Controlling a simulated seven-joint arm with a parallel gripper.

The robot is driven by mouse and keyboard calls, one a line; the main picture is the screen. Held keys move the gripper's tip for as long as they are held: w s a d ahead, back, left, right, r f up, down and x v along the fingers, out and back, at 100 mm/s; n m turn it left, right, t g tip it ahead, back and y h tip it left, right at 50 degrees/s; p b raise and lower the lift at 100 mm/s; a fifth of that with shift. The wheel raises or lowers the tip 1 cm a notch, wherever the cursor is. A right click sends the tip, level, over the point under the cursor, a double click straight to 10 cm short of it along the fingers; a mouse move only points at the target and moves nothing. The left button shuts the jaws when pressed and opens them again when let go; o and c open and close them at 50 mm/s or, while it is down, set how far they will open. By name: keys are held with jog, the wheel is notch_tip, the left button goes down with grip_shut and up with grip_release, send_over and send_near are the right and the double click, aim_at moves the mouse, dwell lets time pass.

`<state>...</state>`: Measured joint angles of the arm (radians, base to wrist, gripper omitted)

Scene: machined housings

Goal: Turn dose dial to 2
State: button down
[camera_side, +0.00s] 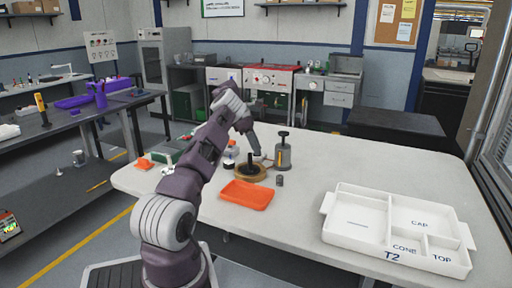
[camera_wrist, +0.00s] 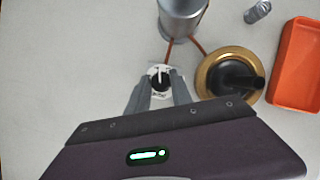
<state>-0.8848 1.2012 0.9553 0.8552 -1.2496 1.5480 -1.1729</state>
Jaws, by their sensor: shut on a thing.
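The dose dial (camera_wrist: 159,80) is a black knob with a white pointer line on a small white plate, seen in the wrist view. The pointer line points roughly toward the top of the picture. The marks on the plate are too small to read. My gripper (camera_wrist: 160,90) is shut on the dial, one grey finger on each side. In the side view my gripper (camera_side: 256,151) reaches down at the middle of the table, and the dial is mostly hidden there.
A grey cylinder with a black top (camera_side: 283,155) stands close by. A gold-rimmed round base with a black handle (camera_wrist: 230,76) is right of the dial. An orange tray (camera_side: 247,195), a small grey cylinder (camera_side: 279,181) and a white compartment tray (camera_side: 345,240) share the table.

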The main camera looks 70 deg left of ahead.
jog(key=shift+r+n, duration=0.15)
jog(key=shift+n, duration=0.45)
jog(key=shift+n+y, duration=0.6)
jog(key=shift+n, duration=0.3)
jog(key=c, duration=1.1)
grip_release()
jog(key=shift+c, duration=0.2)
jog(key=v, duration=0.7)
jog(key=shift+s, duration=0.15)
